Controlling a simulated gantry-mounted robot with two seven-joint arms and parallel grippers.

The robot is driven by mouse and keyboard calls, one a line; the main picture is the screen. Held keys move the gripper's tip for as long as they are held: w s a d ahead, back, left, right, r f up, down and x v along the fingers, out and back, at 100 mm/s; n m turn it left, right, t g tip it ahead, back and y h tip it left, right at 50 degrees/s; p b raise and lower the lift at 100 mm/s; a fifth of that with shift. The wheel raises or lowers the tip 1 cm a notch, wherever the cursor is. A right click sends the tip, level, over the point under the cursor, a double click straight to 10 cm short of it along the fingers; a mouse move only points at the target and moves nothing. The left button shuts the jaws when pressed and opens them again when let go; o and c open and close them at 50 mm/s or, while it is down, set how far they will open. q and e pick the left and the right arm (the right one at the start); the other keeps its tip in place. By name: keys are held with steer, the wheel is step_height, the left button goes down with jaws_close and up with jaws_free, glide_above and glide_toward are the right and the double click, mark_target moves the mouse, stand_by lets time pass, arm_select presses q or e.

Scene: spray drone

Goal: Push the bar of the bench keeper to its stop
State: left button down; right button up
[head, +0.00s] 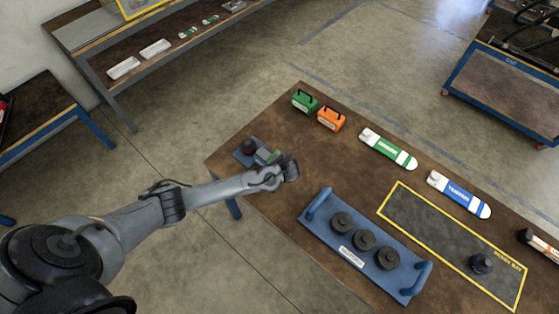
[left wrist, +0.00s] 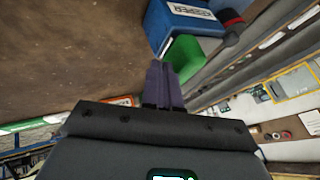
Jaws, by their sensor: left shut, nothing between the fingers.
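The bench keeper (head: 248,158) sits near the left corner of the brown workbench, partly hidden by my left arm. In the left wrist view it is a blue block (left wrist: 180,24) with a white label. A green bar (left wrist: 186,52) shows at the block's near side, and a dark knob with a red band (left wrist: 231,20) is beside it. My left gripper (head: 283,168) is at the keeper's right side. Its fingers (left wrist: 161,68) are shut and empty, with their tips right by the green bar; I cannot tell whether they touch. My right gripper is out of view.
A blue tray (head: 318,211) with handles and black round pieces lies to the right on the workbench (head: 240,193). Green (head: 305,103) and orange (head: 331,120) cases stand behind. Green (head: 390,150) and blue (head: 460,195) labelled packs and a yellow-edged mat (head: 432,231) lie farther right.

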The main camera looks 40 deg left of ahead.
arm_select(q)
steer(key=shift+a, duration=0.15)
steer(key=p, duration=0.1)
glide_toward(266, 151)
steer(key=x, duration=0.4)
steer(key=shift+f, duration=0.1)
